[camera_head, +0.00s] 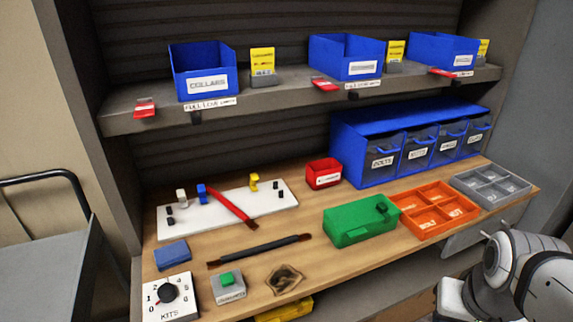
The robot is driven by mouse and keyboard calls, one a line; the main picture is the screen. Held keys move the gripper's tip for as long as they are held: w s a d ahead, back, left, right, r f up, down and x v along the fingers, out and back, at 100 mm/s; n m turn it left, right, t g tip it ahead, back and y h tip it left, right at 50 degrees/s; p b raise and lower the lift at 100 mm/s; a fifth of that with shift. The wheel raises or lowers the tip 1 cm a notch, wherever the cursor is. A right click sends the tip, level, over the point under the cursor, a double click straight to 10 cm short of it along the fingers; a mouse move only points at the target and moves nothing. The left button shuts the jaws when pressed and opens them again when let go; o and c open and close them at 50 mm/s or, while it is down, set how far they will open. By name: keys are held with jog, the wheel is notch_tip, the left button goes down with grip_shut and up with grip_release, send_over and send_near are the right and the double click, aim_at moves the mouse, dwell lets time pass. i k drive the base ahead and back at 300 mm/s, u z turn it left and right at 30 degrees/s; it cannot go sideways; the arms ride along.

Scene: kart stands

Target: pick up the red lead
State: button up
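The red lead (232,206) is a flat red strip lying at a slant across the white board (278,212) on the wooden bench. Its upper left end is beside the blue upright piece (203,194), and I cannot tell whether the two are joined. Its lower right end, which looks darker, reaches the board's front edge. White and yellow upright pieces also stand on the board. Part of my arm shows at the lower right, well away from the lead. My gripper's fingers are not in view.
A dark bar (262,249) with brown ends lies in front of the board. A green box (345,232), orange tray (408,225) and red bin (322,183) stand to the right. A blue block (172,254) and dial box (152,309) are front left. A shelf (290,98) overhangs the bench.

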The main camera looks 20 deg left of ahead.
aim_at(242, 216)
jog(key=u, duration=0.35)
jog(key=i, duration=0.95)
jog(key=u, duration=0.6)
